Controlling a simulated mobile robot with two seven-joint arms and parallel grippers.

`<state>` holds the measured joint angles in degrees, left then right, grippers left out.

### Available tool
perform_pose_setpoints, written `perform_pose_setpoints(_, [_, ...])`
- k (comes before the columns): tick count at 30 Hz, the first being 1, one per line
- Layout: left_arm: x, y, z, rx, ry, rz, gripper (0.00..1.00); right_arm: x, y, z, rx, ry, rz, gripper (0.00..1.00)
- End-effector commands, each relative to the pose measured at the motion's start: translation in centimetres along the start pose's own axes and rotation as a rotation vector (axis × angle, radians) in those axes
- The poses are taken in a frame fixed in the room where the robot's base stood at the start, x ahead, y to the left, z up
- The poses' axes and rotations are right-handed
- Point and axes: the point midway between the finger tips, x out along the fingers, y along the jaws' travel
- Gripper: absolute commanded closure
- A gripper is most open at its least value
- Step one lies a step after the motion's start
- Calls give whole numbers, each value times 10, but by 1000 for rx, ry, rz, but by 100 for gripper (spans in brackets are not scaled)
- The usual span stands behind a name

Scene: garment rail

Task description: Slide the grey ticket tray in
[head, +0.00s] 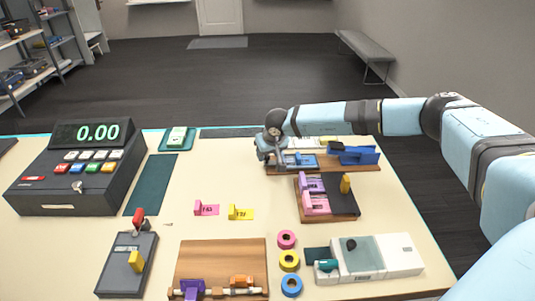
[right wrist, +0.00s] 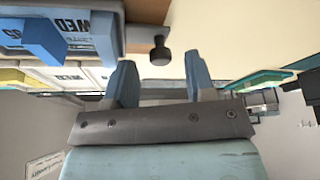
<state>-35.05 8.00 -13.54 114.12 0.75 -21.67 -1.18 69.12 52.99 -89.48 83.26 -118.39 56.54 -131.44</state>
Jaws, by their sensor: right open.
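In the right wrist view a grey block (right wrist: 146,11), seemingly the end of the grey ticket tray, sits at the edge of a wooden board (right wrist: 148,37). A black knob (right wrist: 159,50) sticks out there. My right gripper (right wrist: 160,62) is open, its two blue fingers apart and the knob between their tips in the picture; I cannot tell whether they touch it. In the head view my right gripper (head: 274,156) is at the left end of the wooden rack (head: 365,167), beside blue ticket pieces (head: 300,159). The gripper hides the tray's end there. My left gripper is not in view.
A dark stand with pink tickets (head: 316,203) is just in front of the rack. A cash register (head: 75,170) stands left. Coloured rings (head: 289,261), a white device (head: 375,258) and a wooden board (head: 220,258) lie nearer. The table's middle is mostly clear.

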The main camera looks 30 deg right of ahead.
Motion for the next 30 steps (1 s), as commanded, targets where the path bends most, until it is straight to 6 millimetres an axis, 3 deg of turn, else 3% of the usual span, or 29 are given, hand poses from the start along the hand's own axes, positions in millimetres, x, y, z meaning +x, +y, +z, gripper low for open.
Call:
perform_pose_setpoints(5, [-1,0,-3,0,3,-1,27,12,0,0,0,1,0,50])
perform_pose_setpoints(13, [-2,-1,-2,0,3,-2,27,14,0,0,0,1,-1,50])
perform_pose_setpoints(14, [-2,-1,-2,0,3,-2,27,14,0,0,0,1,-1,52])
perform_pose_setpoints(20, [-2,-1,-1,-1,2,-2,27,14,0,0,1,1,-1,98])
perform_pose_setpoints(26, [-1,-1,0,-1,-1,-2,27,13,5,2,2,0,1,100])
perform_pose_setpoints(30, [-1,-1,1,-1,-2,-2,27,10,31,12,4,-1,2,100])
